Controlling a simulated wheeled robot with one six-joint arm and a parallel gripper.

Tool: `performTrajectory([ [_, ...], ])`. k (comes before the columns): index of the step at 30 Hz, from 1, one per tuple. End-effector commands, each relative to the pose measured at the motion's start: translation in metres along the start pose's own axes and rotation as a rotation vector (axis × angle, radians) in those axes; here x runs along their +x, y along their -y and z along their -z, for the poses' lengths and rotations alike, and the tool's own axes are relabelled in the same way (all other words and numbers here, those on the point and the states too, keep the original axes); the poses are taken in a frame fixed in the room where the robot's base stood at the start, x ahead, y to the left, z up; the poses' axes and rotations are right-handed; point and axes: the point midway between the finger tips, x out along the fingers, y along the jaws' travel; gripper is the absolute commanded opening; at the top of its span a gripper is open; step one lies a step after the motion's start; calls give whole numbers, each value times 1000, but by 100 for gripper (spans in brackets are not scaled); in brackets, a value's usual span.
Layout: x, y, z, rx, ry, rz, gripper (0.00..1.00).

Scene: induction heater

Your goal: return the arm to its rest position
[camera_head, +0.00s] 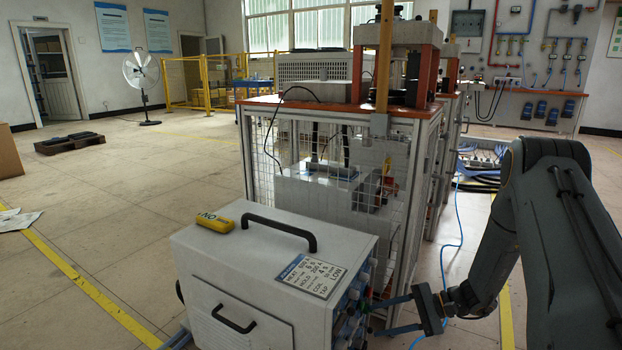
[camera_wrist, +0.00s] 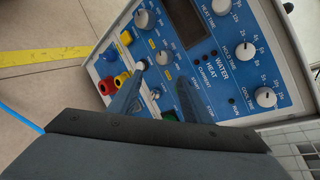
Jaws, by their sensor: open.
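My arm (camera_head: 550,230) reaches in from the right in the head view. My gripper (camera_head: 378,317) is at the control-panel side of the white induction heater (camera_head: 215,265), with its two blue fingers spread apart. In the wrist view my gripper (camera_wrist: 155,88) is open, its fingers in front of the blue panel (camera_wrist: 225,72) among knobs, a small toggle switch and sockets. Nothing shows between the fingers. I cannot tell whether a fingertip touches the panel.
The heater has a black top handle (camera_head: 280,230), a yellow tag-like block (camera_head: 215,222) and a settings label (camera_head: 311,275). A caged workbench (camera_head: 340,150) stands behind it. A blue hose (camera_head: 447,260) runs along the floor. The floor at left is mostly open.

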Motion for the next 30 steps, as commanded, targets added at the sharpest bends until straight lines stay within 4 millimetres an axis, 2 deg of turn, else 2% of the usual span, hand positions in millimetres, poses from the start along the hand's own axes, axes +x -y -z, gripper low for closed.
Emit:
performTrajectory([
  [1, 1, 3, -16, -19, -9, -69, 44],
  [8, -6, -7, -80, -116, -87, -381, 44],
  [15, -30, -18, -137, -276, -209, -661, 44],
  [24, -66, -20, -194, -558, -399, -917, 44],
  [30, -82, -16, -221, -741, -502, -1004, 44],
])
